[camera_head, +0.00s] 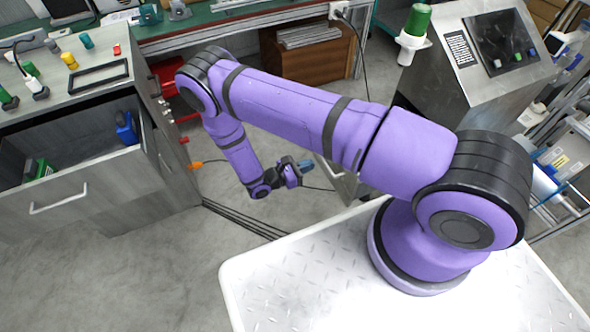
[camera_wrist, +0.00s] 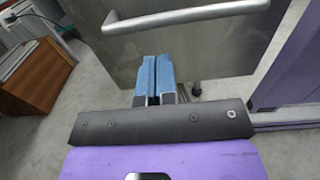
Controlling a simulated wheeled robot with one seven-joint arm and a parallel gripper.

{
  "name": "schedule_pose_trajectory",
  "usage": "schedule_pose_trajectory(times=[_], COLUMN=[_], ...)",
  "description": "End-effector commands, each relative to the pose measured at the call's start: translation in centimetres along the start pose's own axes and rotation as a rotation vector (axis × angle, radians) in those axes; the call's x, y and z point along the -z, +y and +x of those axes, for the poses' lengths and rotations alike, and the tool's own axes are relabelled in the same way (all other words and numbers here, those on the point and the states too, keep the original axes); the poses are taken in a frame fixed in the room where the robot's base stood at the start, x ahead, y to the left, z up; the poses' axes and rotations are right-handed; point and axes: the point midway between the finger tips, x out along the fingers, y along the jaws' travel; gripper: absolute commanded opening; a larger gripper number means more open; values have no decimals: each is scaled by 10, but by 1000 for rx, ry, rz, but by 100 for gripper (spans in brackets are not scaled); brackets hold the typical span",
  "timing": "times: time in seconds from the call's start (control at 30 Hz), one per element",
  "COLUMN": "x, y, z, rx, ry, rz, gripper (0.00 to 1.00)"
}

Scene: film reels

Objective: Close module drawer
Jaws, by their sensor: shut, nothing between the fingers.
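My gripper (camera_head: 305,165) is shut and empty, low in front of a grey drawer front that the arm partly hides in the head view. In the wrist view its blue fingertips (camera_wrist: 154,60) point at a grey metal front (camera_wrist: 200,50) with a bar handle (camera_wrist: 185,16). The fingers are below the handle; I cannot tell whether they touch the front. Another grey drawer (camera_head: 85,197) at the left stands open, with a white handle (camera_head: 58,200); a blue item (camera_head: 126,128) and green items (camera_head: 37,168) lie inside. I cannot tell which one is the module drawer.
A control console (camera_head: 480,60) with a green-topped lamp (camera_head: 417,20) stands at the right. A brown wooden cabinet (camera_head: 305,55) sits under the green bench (camera_head: 230,17). It also shows in the wrist view (camera_wrist: 35,78). Cables lie on the open floor (camera_head: 225,185).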

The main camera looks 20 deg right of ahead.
Motion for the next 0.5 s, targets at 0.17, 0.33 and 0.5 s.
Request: schedule_pose_trajectory(times=[0.17,0.33,0.5], x=[0,0,0], y=[0,0,0], z=[31,47,54], rx=[2,1,0], ry=[-1,-1,0], rz=[0,0,2], gripper=[0,0,0])
